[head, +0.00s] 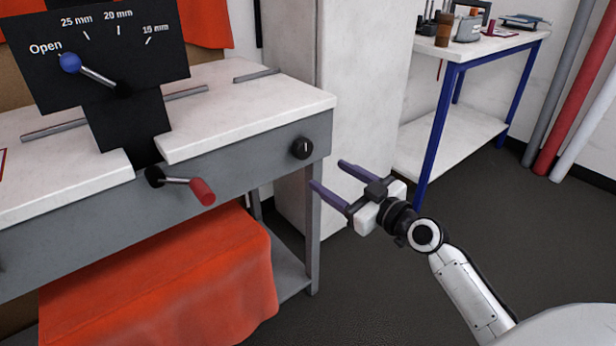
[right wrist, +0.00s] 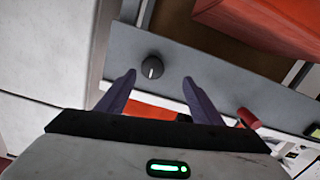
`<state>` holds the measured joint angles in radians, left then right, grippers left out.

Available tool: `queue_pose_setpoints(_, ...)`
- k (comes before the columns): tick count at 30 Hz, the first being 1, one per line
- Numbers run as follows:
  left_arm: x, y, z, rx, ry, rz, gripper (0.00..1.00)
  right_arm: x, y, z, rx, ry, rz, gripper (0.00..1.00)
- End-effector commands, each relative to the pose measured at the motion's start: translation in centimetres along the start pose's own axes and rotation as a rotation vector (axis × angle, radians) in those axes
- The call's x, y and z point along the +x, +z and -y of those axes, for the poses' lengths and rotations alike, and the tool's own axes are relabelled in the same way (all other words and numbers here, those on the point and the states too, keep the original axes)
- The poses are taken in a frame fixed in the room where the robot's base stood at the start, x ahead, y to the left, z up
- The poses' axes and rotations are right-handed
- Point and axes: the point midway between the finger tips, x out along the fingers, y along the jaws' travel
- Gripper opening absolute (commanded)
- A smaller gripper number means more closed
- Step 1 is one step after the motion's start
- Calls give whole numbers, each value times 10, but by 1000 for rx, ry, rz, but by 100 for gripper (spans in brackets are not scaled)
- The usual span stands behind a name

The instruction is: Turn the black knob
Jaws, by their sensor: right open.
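The black knob (head: 302,148) sits on the grey front panel of the workbench, near its right end. It is round with a white pointer line. My right gripper (head: 328,174) is open and empty, a little to the right of the knob and slightly lower in the head view, apart from it. In the right wrist view the knob (right wrist: 152,68) shows ahead, between the lines of the two spread fingers (right wrist: 158,80) and beyond their tips. My left gripper is not in view.
A crank with a red handle (head: 201,191) sticks out left of the knob. A black scale plate with a blue-knobbed lever (head: 70,62) stands above. An orange cloth (head: 160,285) lies below. A blue-legged table (head: 430,140) stands at the back right. Floor at right is clear.

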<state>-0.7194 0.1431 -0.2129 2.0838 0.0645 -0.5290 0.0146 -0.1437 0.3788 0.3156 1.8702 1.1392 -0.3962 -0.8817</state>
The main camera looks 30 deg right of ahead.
Motion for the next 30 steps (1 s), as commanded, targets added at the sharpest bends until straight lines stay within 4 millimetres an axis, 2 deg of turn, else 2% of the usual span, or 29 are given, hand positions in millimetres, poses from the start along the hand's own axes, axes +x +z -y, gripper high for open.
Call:
queue_pose_setpoints(1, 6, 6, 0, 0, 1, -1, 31, 2, -2, -7, -7, 9, -25, 60)
queue_pose_setpoints(3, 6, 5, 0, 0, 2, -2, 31, 5, -10, -13, -10, 17, -45, 60)
queue_pose_setpoints(8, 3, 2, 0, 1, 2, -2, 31, 20, -16, -16, -10, 19, -53, 60)
queue_pose_setpoints(15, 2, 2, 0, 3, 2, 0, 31, 64, -18, -16, -8, 18, -52, 60)
queue_pose_setpoints(21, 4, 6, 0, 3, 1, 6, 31, 93, -18, -16, -9, 17, -49, 60)
queue_pose_setpoints(30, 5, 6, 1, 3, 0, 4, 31, 106, -18, -15, -10, 16, -48, 60)
